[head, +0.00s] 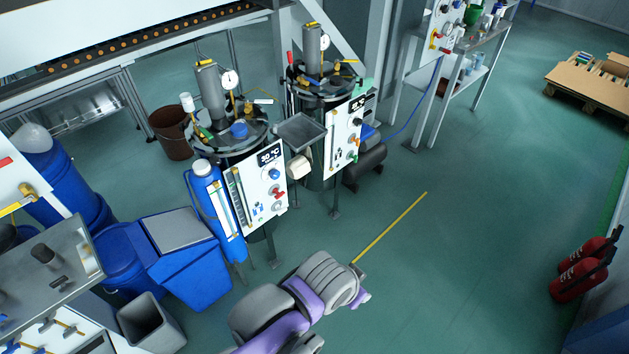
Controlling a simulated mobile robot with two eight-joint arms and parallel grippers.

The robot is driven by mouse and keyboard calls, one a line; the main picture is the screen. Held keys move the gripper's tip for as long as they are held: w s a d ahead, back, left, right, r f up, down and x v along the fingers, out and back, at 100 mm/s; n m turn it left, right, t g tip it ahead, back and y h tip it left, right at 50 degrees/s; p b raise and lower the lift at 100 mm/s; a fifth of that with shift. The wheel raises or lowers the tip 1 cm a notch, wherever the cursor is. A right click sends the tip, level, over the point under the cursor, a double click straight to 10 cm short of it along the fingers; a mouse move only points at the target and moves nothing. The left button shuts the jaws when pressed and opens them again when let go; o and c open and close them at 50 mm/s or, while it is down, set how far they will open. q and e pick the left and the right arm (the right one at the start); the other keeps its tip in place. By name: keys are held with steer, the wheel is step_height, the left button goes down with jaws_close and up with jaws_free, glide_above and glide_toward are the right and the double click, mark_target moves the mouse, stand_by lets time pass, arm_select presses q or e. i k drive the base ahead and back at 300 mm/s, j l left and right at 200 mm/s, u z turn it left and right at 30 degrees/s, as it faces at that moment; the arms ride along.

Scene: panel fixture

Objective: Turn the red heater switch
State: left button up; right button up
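A red switch (278,193) sits on the white control panel (262,183) of the nearer tank unit, below a dark temperature display (270,153). I take it for the heater switch; its label is too small to read. Other small knobs and blue parts are on the same panel. A grey and purple arm of mine reaches in from the bottom middle, below and to the right of the panel, apart from it. I cannot make out gripper fingers on it, and no other gripper shows.
A similar tank unit with a white panel (346,137) stands behind to the right. A blue cylinder (212,205) and a blue bin (190,270) stand left of the nearer panel. Fire extinguishers (578,280) are at far right. The green floor right of the units is open.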

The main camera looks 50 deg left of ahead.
mark_target(278, 195)
steer(key=i+l+u, duration=0.65)
steer(key=k+l+u, duration=0.1)
steer(key=u, duration=1.25)
